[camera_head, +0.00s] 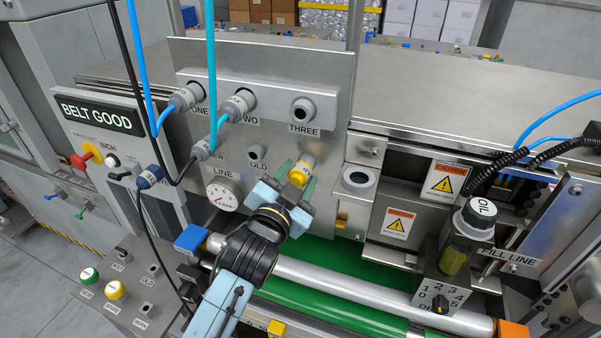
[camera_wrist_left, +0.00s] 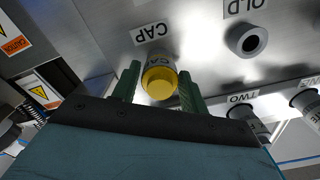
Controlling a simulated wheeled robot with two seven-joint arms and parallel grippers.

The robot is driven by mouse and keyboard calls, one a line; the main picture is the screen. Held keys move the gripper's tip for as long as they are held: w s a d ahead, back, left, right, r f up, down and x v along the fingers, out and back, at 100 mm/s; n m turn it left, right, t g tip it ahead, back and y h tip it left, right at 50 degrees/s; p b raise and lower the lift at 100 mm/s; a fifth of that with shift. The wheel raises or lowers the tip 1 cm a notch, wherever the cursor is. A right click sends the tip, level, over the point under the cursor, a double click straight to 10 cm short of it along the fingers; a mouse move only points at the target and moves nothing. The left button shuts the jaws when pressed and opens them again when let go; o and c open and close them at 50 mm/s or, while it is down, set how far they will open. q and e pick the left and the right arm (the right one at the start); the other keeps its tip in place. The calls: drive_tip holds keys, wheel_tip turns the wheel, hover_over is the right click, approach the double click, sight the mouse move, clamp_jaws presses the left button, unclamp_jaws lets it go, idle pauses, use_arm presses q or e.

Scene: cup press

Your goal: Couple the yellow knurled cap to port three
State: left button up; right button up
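The yellow knurled cap (camera_head: 299,175) sits on a grey stub on the metal panel. In the left wrist view the cap (camera_wrist_left: 159,83) faces me, with a CAP label (camera_wrist_left: 152,34) beside its stub. My left gripper (camera_head: 296,180) is at the cap, its green fingers on either side of it. In the left wrist view the gripper (camera_wrist_left: 158,82) is open, with narrow gaps between the fingers and the cap. Port three (camera_head: 303,110) is a bare grey fitting above the cap, labelled THREE, with an open bore. My right gripper is not in view.
Hoses run to port one (camera_head: 186,97) and port two (camera_head: 239,103), left of port three. The bare OLD stub (camera_head: 257,153) and a LINE gauge (camera_head: 222,194) are left of the cap. A silver roller (camera_head: 330,285) and green belt lie below. A metal cup holder (camera_head: 357,180) stands right.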

sight(295, 183)
use_arm(q)
drive_tip(key=c, duration=0.7)
drive_tip(key=shift+s+a+p, duration=0.25)
drive_tip(key=shift+s+p, duration=0.25)
drive_tip(key=shift+s, duration=0.15)
drive_tip(key=shift+s, duration=0.15)
drive_tip(key=shift+p+v, duration=0.65)
drive_tip(key=shift+v, duration=0.55)
drive_tip(key=shift+a, duration=0.1)
